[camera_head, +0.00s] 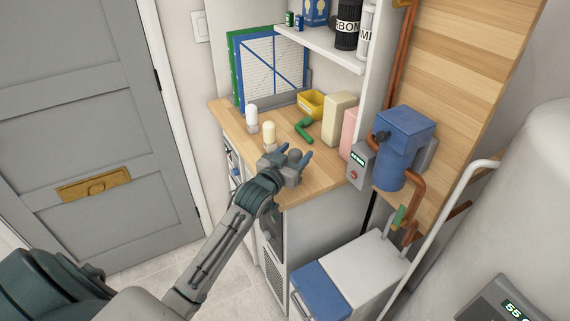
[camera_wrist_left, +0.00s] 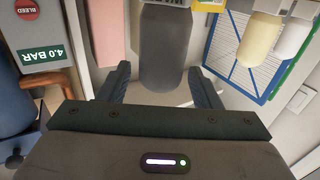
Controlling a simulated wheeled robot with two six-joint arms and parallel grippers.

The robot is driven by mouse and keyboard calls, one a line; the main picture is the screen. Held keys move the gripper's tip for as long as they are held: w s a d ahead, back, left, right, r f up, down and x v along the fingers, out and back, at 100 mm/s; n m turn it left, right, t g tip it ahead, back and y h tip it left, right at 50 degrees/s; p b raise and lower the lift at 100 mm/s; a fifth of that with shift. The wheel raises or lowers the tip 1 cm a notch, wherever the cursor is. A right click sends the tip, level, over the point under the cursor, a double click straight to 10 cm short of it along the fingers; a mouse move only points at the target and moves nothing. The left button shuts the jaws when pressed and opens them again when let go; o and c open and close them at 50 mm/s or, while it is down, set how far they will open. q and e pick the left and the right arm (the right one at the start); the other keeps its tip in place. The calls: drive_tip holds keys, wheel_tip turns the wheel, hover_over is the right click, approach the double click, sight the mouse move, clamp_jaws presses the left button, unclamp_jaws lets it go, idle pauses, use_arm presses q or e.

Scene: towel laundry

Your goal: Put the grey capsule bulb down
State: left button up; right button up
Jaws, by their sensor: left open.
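The grey capsule bulb (camera_head: 295,156) is near the front edge of the wooden counter (camera_head: 235,122) in the head view. In the left wrist view the bulb (camera_wrist_left: 165,50) is a dark grey rounded cylinder between my fingers, with a visible gap on each side. My left gripper (camera_head: 287,160) is open around it; its fingers (camera_wrist_left: 160,88) also show in the wrist view. The bulb's lower end is hidden by the gripper in the head view, so its contact with the counter cannot be made out. My right gripper is not in view.
A cream bulb (camera_head: 269,134) and a white bulb (camera_head: 252,117) stand to the left on the counter. Behind are a green bent pipe (camera_head: 304,129), a yellow bin (camera_head: 311,103) and cream (camera_head: 338,117) and pink (camera_head: 349,132) blocks. A blue pump housing (camera_head: 398,145) is at right.

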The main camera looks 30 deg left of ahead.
use_arm(q)
drive_tip(key=s+b, duration=0.2)
drive_tip(key=s, duration=0.9)
drive_tip(key=shift+s, duration=0.2)
drive_tip(key=shift+a, duration=0.1)
idle(0.4)
idle(0.9)
